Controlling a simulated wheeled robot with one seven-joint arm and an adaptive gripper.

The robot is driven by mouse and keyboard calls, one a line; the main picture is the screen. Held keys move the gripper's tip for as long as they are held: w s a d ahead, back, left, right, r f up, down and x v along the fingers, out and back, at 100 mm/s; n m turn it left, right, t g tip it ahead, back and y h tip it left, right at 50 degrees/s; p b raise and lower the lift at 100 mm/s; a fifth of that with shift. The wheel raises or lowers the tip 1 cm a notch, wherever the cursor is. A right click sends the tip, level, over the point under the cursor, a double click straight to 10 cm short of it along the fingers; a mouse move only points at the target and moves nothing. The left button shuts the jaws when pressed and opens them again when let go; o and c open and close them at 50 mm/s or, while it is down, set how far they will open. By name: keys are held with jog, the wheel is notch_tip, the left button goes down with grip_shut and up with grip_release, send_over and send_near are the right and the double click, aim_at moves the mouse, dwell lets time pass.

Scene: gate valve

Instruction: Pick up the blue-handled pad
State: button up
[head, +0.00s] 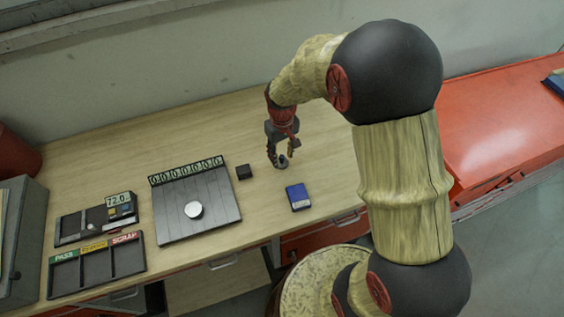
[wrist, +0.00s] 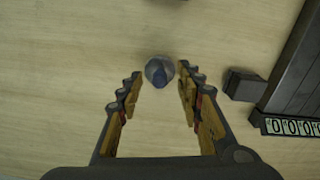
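A small round grey piece with a dark blue middle (wrist: 160,71) lies on the wooden table; its handle looks like the blue part, seen from above. It shows in the head view (head: 282,162) right below my gripper (head: 281,155). In the wrist view my gripper (wrist: 161,77) is open, with one finger on each side of the round piece and gaps on both sides. The fingers do not touch it. How high the fingertips are above the table is hard to tell. A blue box (head: 298,197) with a pale edge lies nearer the front edge.
A small black block (head: 244,172) stands between the round piece and a dark grooved plate (head: 172,220) with a row of digits and a metal disc (head: 194,210). Further left are a gauge tray (head: 80,228) and a PASS/SCRAP sorting tray (head: 65,279). The table behind is clear.

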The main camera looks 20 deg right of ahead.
jog(key=shift+w+f, duration=0.1)
jog(key=shift+f, duration=0.5)
jog(key=shift+c, duration=0.3)
grip_shut()
